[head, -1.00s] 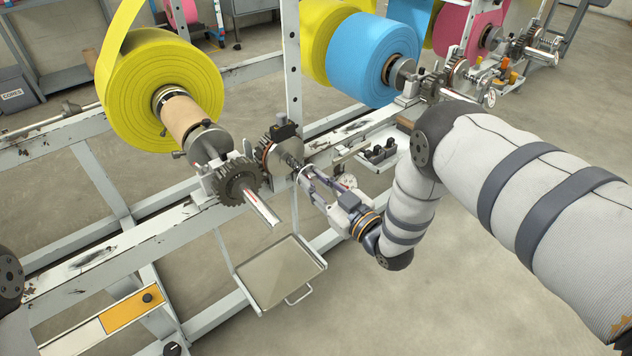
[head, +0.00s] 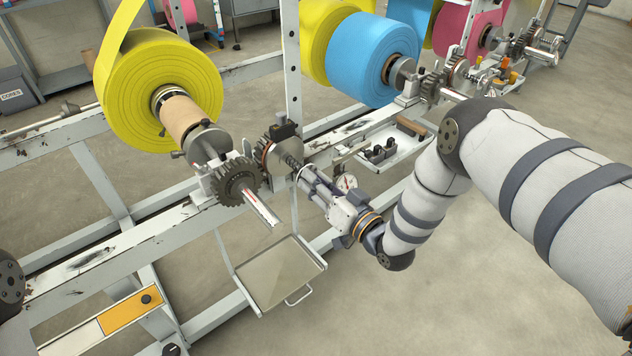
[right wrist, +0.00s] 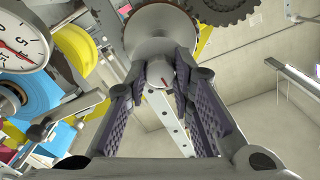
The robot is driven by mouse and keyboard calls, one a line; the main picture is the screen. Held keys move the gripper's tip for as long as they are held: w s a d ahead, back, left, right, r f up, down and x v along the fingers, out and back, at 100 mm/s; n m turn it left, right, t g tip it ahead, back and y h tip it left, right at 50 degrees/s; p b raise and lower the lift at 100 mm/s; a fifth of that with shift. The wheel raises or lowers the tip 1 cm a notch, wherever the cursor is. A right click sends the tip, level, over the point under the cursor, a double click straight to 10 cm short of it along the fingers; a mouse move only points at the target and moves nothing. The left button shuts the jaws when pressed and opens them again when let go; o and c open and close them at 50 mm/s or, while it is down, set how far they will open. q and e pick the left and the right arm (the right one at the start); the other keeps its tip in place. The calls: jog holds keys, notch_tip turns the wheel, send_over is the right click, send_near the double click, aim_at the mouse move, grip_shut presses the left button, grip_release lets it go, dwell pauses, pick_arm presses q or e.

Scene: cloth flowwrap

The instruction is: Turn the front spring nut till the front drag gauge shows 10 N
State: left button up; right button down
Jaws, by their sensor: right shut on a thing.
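The front spring nut (right wrist: 158,72) shows in the right wrist view as a round grey metal end between my right gripper's dark ridged finger pads. My right gripper (head: 302,176) is shut on it, in line with the spring and brake disc (head: 278,157). In the head view the fingers mostly hide the nut. The front drag gauge (head: 347,182) is a small white dial just right of the gripper. Its face (right wrist: 18,38) is cut off at the upper left of the right wrist view, with a red needle whose exact reading I cannot tell. My left gripper is out of view.
A toothed gear (head: 238,181) and a shaft with red marks (head: 262,208) sit just left of the gripper. A yellow roll (head: 160,85) and a blue roll (head: 373,60) stand behind. A grey tray (head: 280,275) hangs below. The floor at lower right is clear.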

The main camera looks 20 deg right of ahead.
jog(key=shift+f, duration=0.1)
dwell(0.4)
jog(key=c, duration=1.4)
grip_release()
jog(key=shift+o, duration=0.2)
jog(key=v, duration=1.2)
